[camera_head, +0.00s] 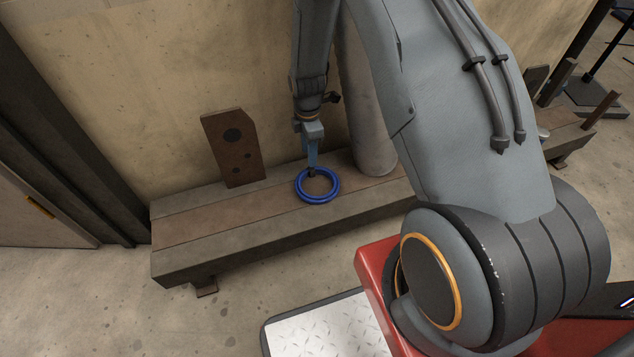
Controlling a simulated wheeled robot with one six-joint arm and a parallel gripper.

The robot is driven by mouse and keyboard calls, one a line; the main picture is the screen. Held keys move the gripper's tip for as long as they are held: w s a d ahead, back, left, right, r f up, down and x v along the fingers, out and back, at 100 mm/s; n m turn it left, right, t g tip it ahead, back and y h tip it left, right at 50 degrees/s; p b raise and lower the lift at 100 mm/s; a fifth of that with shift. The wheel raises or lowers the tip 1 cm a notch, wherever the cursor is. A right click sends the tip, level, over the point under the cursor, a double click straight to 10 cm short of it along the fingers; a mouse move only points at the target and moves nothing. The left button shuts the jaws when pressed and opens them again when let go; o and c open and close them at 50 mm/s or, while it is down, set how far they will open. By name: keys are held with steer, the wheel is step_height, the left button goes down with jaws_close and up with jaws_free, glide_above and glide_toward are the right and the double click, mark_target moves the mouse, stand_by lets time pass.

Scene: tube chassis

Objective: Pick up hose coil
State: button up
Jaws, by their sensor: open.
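The hose coil (318,199) is a blue ring lying flat on top of a low bench (200,250) against the wall. My gripper (312,172) points down at the coil's back edge. Its fingertips are at or just above the ring there; the picture is too small to tell whether they touch it. The gripper is open. The front and sides of the ring are in plain view, and its back edge is partly hidden by the fingers.
A rusty brown plate with holes (232,148) stands on the bench at left. A grey cylinder (368,120) stands on it just right of the coil. The bench top left of the coil is clear. More metal pieces stand on another bench (570,135) at far right.

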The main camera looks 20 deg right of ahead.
mark_target(311, 169)
steer(key=shift+a+f, duration=0.1)
steer(key=shift+f, duration=0.75)
steer(key=f, duration=0.1)
steer(key=f+b, duration=0.1)
steer(key=f, duration=0.1)
steer(key=f+b, duration=0.1)
steer(key=f, duration=0.1)
steer(key=shift+s+d, duration=0.25)
steer(key=shift+s, duration=0.15)
steer(key=shift+r, duration=0.1)
steer(key=shift+c, duration=0.5)
jaws_close()
